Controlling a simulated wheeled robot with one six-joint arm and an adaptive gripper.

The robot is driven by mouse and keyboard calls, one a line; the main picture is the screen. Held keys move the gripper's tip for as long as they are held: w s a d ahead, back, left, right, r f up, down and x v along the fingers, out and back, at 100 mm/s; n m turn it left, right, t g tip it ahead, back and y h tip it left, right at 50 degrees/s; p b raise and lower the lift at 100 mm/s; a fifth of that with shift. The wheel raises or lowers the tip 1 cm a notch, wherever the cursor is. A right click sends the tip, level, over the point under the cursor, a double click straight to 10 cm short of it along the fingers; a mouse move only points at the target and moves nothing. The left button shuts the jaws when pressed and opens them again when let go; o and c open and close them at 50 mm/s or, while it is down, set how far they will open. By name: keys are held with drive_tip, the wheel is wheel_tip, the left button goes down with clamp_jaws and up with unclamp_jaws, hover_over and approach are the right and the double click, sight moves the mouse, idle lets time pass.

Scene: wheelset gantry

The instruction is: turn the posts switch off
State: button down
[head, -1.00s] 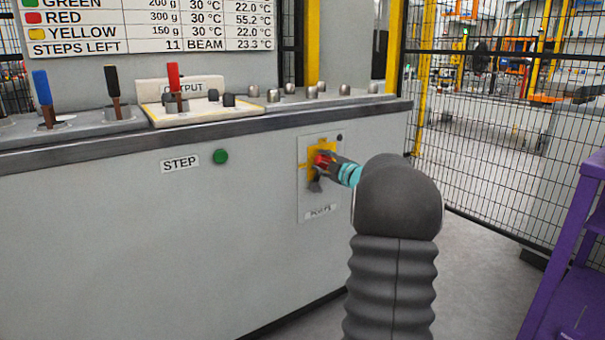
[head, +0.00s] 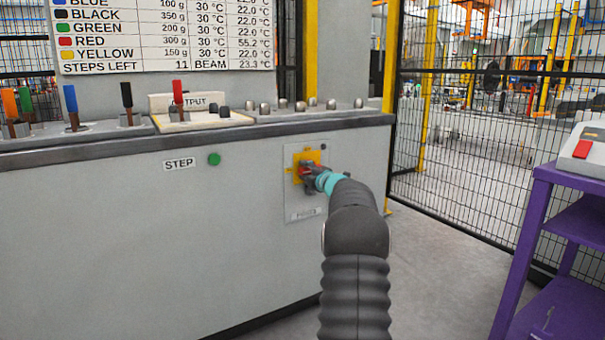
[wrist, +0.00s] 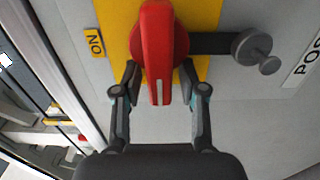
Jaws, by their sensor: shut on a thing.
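The posts switch is a red handle (wrist: 158,60) on a yellow plate (wrist: 211,14), mounted on a pale panel of the grey cabinet. In the wrist view my gripper (wrist: 158,75) has one finger on each side of the red handle and is shut on it. An "ON" label (wrist: 95,43) sits left of the plate, and a dark arm with a round knob (wrist: 253,47) sticks out to the right. In the head view my gripper (head: 308,172) is at the yellow plate (head: 312,156), covering most of the red handle.
A green STEP button (head: 214,159) is on the cabinet front, left of the switch. Colored levers, one red (head: 178,92), stand on the cabinet top. A wire fence (head: 470,150) stands behind on the right, and a purple cart (head: 540,215) is at right. Grey floor between is clear.

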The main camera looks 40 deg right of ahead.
drive_tip(key=shift+d+f, duration=0.1)
drive_tip(key=c, duration=1)
unclamp_jaws()
drive_tip(key=shift+s, duration=0.1)
drive_tip(key=s+a, duration=0.2)
drive_tip(key=s, duration=1)
drive_tip(key=shift+w+d, duration=0.1)
